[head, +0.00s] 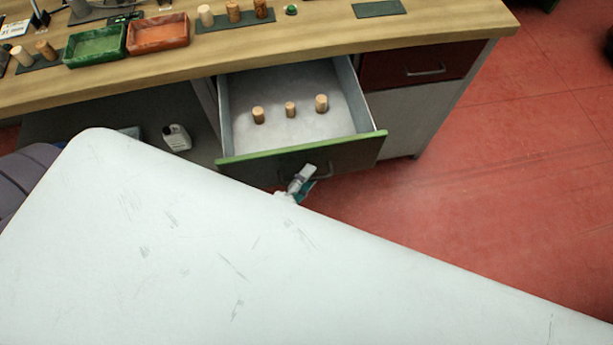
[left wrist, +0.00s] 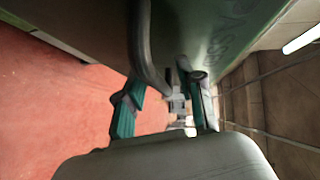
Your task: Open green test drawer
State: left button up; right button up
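The green test drawer (head: 350,145), with a green top edge on a dark front, stands pulled out below the bench top. Three cork stoppers stand inside it: left (head: 258,115), middle (head: 290,109) and right (head: 321,103). My left gripper (head: 302,180) is at the drawer's handle (head: 326,172). In the left wrist view its teal fingers (left wrist: 162,95) stand apart, with the dark curved handle (left wrist: 141,40) close to the left finger; a firm grip is not visible. The green drawer front (left wrist: 225,35) fills the top there. My right gripper is not in view.
A closed dark red drawer (head: 425,66) is to the right. The wooden bench top (head: 300,40) holds a green tray (head: 95,46), an orange tray (head: 158,34) and more corks. A white bottle (head: 176,138) stands under the bench. Red floor (head: 500,190) is clear at right.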

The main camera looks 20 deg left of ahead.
pick_arm(q)
jog(key=shift+s, duration=0.1)
jog(key=v, duration=1.2)
